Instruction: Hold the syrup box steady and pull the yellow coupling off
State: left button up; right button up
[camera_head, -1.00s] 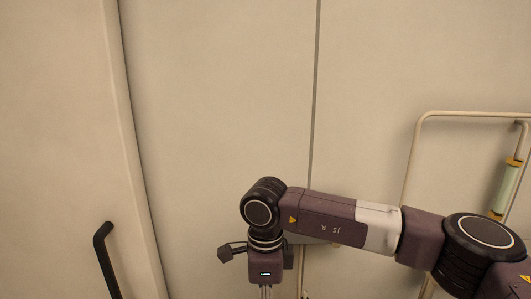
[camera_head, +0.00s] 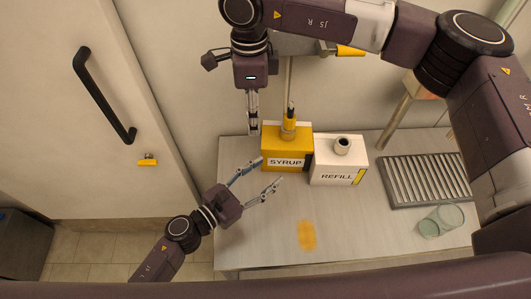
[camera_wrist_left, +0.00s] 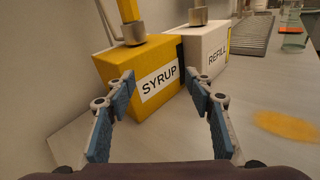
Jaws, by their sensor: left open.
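The yellow syrup box (camera_head: 287,160) stands on the steel counter, label facing front. The yellow coupling (camera_head: 290,124) sits on its top spout, with a hose rising from it. In the left wrist view the box (camera_wrist_left: 113,70) is close ahead, and the coupling (camera_wrist_left: 129,11) is cut by the top edge. My left gripper (camera_head: 271,171) is open in front of the box, its fingers apart and pointing towards it, holding nothing. My right gripper (camera_head: 252,130) hangs pointing down, left of the coupling; its fingers are seen edge-on, so its opening is unclear.
A white refill box (camera_head: 337,170) stands right beside the syrup box. Further right are a drip grate (camera_head: 425,181) and clear glasses (camera_head: 441,221). An orange stain (camera_head: 307,235) marks the counter (camera_head: 265,235). A door with a black handle (camera_head: 105,97) is at left.

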aim_at(284, 136)
pick_arm(q)
notch_tip(284, 136, up, 5)
jog(key=w+d+n+t+y, duration=0.1)
jog(key=w+n+t+y, duration=0.1)
jog(key=n+t, duration=0.2)
jog(key=x, duration=1.1)
jog(key=shift+w+d, duration=0.15)
jog(key=shift+w, duration=0.25)
jog(key=shift+f, duration=0.1)
jog(key=shift+c, duration=0.6)
grip_shut()
jog(key=shift+s+f, duration=0.1)
jog(key=shift+f, duration=0.2)
